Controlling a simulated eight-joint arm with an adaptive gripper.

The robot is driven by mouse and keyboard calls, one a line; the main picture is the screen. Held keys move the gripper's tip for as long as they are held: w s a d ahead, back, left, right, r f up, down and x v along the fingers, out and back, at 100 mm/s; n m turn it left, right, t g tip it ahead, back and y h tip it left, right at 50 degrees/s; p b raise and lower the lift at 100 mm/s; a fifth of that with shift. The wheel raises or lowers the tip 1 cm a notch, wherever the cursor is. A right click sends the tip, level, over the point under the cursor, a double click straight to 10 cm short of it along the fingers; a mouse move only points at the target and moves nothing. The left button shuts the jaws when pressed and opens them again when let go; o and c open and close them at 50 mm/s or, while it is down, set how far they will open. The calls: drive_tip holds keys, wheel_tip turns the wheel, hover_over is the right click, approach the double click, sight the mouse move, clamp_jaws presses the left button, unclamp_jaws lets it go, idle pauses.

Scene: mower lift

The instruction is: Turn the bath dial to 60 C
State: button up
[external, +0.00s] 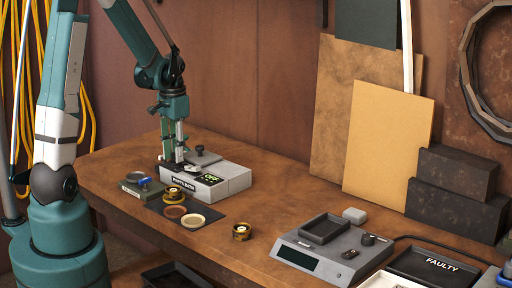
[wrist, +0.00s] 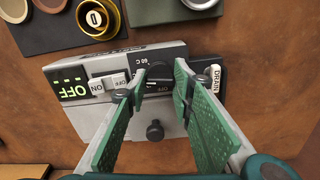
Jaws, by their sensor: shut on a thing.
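The grey bath unit (external: 232,178) stands on the workbench, with a green display reading OFF (wrist: 66,91). Its black dial (wrist: 158,76) shows in the wrist view, with a "60 C" label (wrist: 143,56) just above and to its left. My gripper (wrist: 159,72) reaches over the unit with its green-padded fingers on either side of the dial, shut on it. The fingertips partly hide the dial, so I cannot tell its exact setting. In the external view my gripper (external: 174,162) is low over the unit's left part, and the dial is hidden.
A white ON/OFF switch (wrist: 109,84) and a DRAIN control (wrist: 215,79) sit close on either side of my fingers. A black lid knob (wrist: 155,130) stands between the fingers. A dark mat (external: 211,223) with small round parts lies in front. A grey scale (external: 295,262) is farther right.

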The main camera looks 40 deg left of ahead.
drive_tip(key=m+b, duration=0.1)
drive_tip(key=m, duration=0.5)
idle(0.4)
drive_tip(key=o, duration=0.9)
drive_tip(key=shift+r, duration=0.15)
drive_tip(key=shift+r, duration=5.9)
